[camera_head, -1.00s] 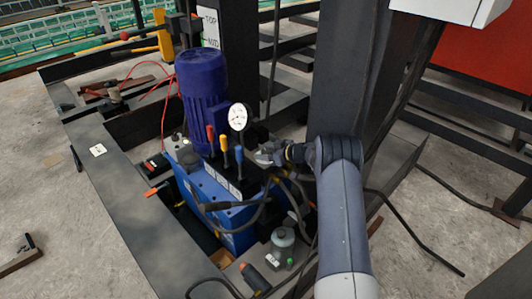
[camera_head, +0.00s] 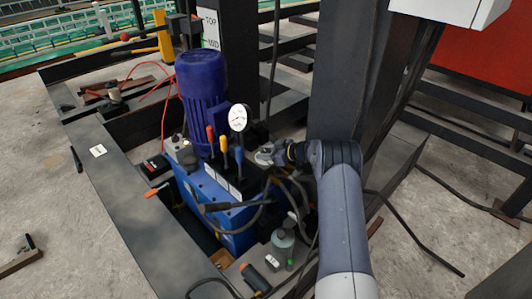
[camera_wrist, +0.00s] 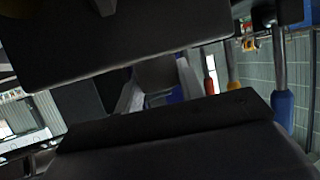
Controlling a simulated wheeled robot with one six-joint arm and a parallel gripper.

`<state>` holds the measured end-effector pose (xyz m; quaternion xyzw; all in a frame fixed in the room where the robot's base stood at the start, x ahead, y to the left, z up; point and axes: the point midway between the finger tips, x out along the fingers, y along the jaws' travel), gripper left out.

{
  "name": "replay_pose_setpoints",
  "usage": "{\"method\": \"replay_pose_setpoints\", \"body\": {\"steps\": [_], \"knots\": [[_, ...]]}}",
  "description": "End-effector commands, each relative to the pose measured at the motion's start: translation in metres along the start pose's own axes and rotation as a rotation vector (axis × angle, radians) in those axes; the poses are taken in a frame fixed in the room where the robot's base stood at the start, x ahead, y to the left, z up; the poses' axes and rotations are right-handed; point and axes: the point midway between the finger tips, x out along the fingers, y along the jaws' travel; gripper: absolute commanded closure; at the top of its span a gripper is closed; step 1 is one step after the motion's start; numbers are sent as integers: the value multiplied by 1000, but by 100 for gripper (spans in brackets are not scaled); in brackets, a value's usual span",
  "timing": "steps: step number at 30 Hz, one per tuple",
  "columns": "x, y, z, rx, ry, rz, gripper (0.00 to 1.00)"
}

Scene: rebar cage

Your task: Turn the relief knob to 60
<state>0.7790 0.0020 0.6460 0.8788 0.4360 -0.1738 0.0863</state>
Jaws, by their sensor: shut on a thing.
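My gripper (camera_head: 268,155) reaches in from the right to the top of the blue hydraulic power unit (camera_head: 232,205), just right of the lever handles. It is shut at the relief knob's place; the knob is mostly hidden by the jaws. In the wrist view, my two dark jaws (camera_wrist: 150,98) fill much of the picture, with a dull grey piece (camera_wrist: 157,74) between them, probably the knob. No scale or number on the knob can be read. A white round pressure gauge (camera_head: 238,117) stands upright behind the levers; its reading is too small to tell.
Red, yellow and blue lever handles (camera_head: 225,150) stand close to the left of my gripper. A tall purple motor (camera_head: 203,95) is behind them. Black hoses (camera_head: 265,190) loop below. A dark steel column (camera_head: 345,90) rises behind my wrist.

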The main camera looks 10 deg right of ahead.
Motion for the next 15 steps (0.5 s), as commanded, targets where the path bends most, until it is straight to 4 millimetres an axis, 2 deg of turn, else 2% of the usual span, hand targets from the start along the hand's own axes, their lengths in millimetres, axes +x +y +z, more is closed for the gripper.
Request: {"method": "replay_pose_setpoints", "body": {"steps": [7,15], "knots": [[0,1,0,-49,2,-109,86],[-1,1,-2,-59,-1,-137,86]]}}
